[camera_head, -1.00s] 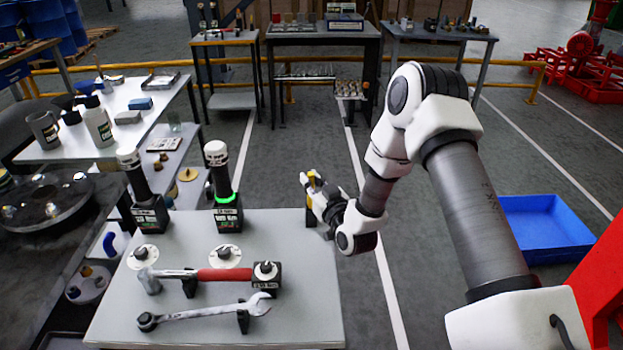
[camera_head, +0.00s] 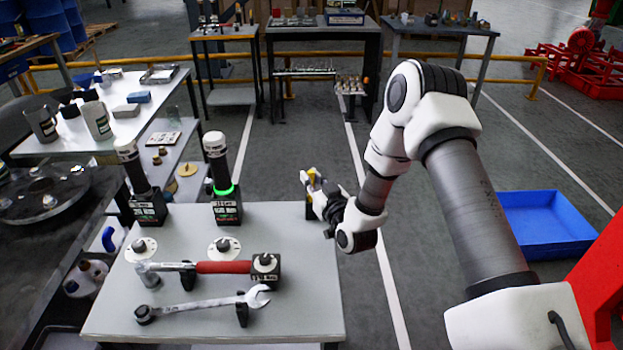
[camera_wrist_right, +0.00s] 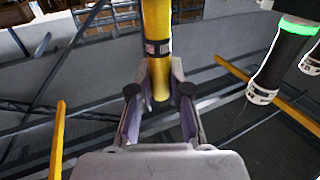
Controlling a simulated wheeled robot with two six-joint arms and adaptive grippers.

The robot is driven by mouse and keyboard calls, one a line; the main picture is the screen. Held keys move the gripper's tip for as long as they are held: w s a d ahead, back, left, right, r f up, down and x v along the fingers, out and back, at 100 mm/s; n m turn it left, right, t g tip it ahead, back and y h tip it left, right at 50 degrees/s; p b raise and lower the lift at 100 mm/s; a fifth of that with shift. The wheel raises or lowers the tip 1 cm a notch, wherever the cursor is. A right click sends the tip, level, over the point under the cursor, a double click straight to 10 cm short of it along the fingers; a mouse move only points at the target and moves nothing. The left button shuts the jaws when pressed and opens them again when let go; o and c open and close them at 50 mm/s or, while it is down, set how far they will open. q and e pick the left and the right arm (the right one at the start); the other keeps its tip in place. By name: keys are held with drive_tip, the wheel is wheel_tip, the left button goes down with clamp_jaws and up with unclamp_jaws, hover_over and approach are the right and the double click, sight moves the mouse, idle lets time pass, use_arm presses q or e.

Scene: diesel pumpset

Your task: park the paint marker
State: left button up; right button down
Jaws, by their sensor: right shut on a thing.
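The yellow paint marker (camera_wrist_right: 157,40), with a dark labelled band, stands between the fingers of my right gripper (camera_wrist_right: 158,95) in the right wrist view. The fingers are shut on it. My left gripper is not in view.
On the grey table stand two black tools with white tops, one with a green-lit ring (camera_head: 223,190). A blue tray (camera_head: 545,225) is at right. The table's right front is clear.

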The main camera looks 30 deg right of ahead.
drive_tip(key=shift+f+b, duration=0.85)
drive_tip(key=shift+f, duration=0.2)
drive_tip(key=c, duration=1)
unclamp_jaws()
drive_tip(key=shift+c, duration=0.2)
drive_tip(key=s+a, duration=0.1)
drive_tip(key=s, duration=1.1)
drive_tip(key=shift+a, duration=0.25)
